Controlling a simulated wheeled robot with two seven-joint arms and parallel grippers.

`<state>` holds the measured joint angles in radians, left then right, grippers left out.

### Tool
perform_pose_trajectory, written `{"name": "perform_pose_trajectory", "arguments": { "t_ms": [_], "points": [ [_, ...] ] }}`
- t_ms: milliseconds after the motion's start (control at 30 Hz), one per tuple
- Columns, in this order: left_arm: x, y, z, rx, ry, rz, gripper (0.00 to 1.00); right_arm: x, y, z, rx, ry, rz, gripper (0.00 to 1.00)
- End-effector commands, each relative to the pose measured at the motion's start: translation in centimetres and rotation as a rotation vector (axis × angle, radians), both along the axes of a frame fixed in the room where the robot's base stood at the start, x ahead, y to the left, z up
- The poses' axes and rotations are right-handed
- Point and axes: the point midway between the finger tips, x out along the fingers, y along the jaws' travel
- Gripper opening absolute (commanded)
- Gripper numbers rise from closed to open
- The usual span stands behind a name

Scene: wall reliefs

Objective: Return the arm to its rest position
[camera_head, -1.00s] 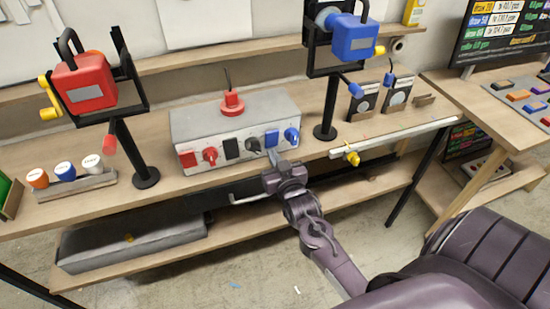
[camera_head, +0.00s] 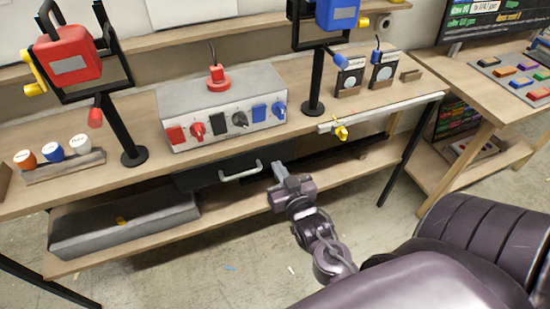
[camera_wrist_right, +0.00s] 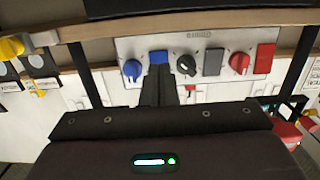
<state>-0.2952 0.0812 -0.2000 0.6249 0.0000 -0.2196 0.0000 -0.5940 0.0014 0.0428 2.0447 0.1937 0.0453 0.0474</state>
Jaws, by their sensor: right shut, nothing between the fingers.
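My right gripper (camera_head: 279,172) is shut and empty in the head view. It is in front of the workbench (camera_head: 330,90), below the tabletop edge and right of the drawer handle (camera_head: 241,171). The grey control box (camera_head: 220,103) with red, black and blue switches and knobs stands on the bench, behind and above the gripper. In the right wrist view the shut fingers (camera_wrist_right: 160,86) point toward the box front (camera_wrist_right: 215,45), which appears upside down. My right arm reaches in from the lower right. My left gripper is not in view.
A red crank box (camera_head: 68,55) and a blue crank box (camera_head: 338,12) stand on black posts. A white bar with a yellow knob (camera_head: 341,131) is at the bench's front edge. A lower shelf holds a grey case (camera_head: 125,222).

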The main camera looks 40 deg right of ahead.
Motion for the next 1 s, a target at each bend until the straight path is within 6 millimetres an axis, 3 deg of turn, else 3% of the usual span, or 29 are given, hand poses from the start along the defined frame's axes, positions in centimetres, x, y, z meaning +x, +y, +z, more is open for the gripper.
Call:
{"name": "perform_pose_trajectory", "arguments": {
  "t_ms": [133,667,767,867,1000],
  "points": [
    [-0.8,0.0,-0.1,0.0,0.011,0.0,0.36,-0.3,0.1,0.0,0.0,0.0,0.0,0.0],
    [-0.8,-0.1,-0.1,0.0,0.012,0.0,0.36,-0.2,0.2,-0.7,0.002,0.013,0.003,0.0],
    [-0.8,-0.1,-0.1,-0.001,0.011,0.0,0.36,-0.2,0.8,-3.6,0.007,0.07,0.019,0.0],
    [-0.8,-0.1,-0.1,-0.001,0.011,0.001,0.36,-0.8,2.1,-9.3,0.018,0.185,0.051,0.0],
    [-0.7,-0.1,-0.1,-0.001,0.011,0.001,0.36,-3.2,4.4,-19.4,0.031,0.398,0.114,0.0]
  ]
}}
